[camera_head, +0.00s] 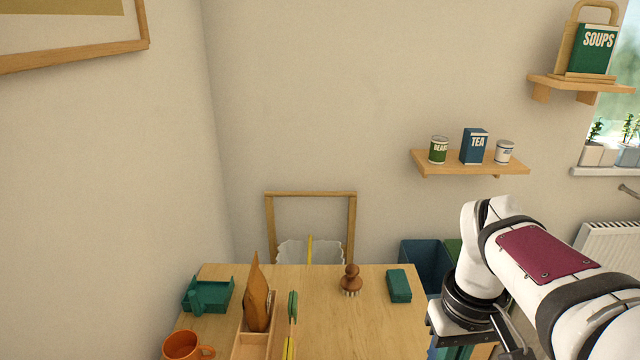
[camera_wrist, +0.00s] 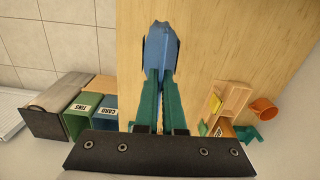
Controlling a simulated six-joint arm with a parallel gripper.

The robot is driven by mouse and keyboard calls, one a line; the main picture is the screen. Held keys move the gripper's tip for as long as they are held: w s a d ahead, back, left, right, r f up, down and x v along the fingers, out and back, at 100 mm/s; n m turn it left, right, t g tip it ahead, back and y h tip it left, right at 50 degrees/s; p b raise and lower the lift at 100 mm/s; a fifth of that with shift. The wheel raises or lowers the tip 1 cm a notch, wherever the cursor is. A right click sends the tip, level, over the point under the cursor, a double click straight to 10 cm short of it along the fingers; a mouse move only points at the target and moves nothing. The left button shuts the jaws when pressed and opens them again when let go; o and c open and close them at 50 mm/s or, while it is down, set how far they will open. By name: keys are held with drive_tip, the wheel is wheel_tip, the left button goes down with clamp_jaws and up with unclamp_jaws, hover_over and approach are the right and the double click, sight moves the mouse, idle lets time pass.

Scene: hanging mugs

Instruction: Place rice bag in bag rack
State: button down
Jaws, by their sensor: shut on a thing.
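My gripper (camera_wrist: 160,76) has green fingers and is shut on a blue bag (camera_wrist: 161,44) in the wrist view. I cannot read a label on it, so I cannot confirm that it is the rice bag. The bag shows against the wooden table; its height above it is unclear. A wooden rack (camera_head: 250,350) stands at the left front of the table in the head view, with a brown bag (camera_head: 257,300) upright in it. The rack also shows at the right of the wrist view (camera_wrist: 238,96), away from the gripper. My gripper and the blue bag are outside the head view.
An orange mug (camera_head: 182,346) and a green stand (camera_head: 208,294) are left of the rack. A brush (camera_head: 350,280) and a green box (camera_head: 398,285) sit towards the table's back. Bins (camera_wrist: 82,117) stand beside the table. The table's middle (camera_head: 345,325) is clear.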

drive_tip(key=w+a+r, duration=0.2)
drive_tip(key=w+a, duration=1.1)
drive_tip(key=w, duration=0.3)
drive_tip(key=w+a+f, duration=0.1)
drive_tip(key=a+f, duration=0.2)
drive_tip(key=a, duration=0.7)
drive_tip(key=w+a+f, duration=0.2)
drive_tip(key=a, duration=0.8)
wheel_tip(320, 180, down, 8)
drive_tip(key=shift+d+m, duration=0.2)
drive_tip(key=shift+m, duration=0.1)
drive_tip(key=shift+s, duration=0.1)
drive_tip(key=c, duration=1)
unclamp_jaws()
drive_tip(key=shift+f, duration=0.1)
